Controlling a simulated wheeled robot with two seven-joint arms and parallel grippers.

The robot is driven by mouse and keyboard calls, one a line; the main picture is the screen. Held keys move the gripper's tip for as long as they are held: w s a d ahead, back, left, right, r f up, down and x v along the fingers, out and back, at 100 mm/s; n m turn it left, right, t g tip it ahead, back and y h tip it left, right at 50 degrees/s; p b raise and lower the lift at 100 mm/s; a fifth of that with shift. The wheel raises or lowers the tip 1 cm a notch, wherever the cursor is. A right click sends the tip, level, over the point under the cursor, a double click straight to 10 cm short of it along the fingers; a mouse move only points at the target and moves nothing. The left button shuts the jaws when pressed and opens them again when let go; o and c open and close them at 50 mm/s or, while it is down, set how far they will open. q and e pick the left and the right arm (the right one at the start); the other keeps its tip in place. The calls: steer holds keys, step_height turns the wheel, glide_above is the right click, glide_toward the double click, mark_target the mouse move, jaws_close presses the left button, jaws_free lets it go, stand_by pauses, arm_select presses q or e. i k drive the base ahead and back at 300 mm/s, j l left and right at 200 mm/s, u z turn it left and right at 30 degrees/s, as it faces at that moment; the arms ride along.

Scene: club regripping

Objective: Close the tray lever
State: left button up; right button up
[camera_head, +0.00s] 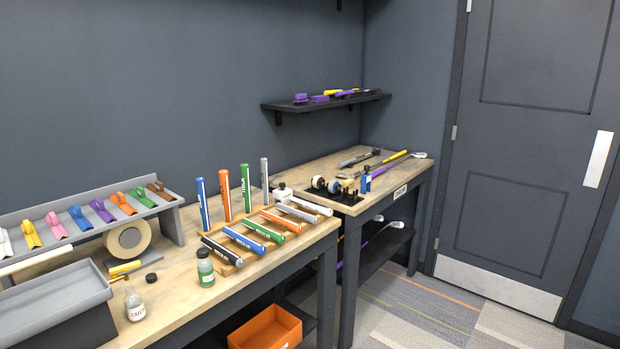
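A grey tray (70,322) sits at the near left of the wooden workbench, partly cut off by the picture's left edge. A pale bar (40,261) lies behind it. I cannot make out a lever on the tray or tell its position. Neither of my grippers is in view.
A tape roll (128,238), yellow tool (124,268), clear bottle (134,304) and green bottle (205,268) stand near the tray. A sloped rack (165,216) holds coloured clips. Several grips stand or lie mid-bench. An orange bin (265,330) sits below. Open floor lies right.

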mark_target(114, 271)
steer(key=u, duration=1.4)
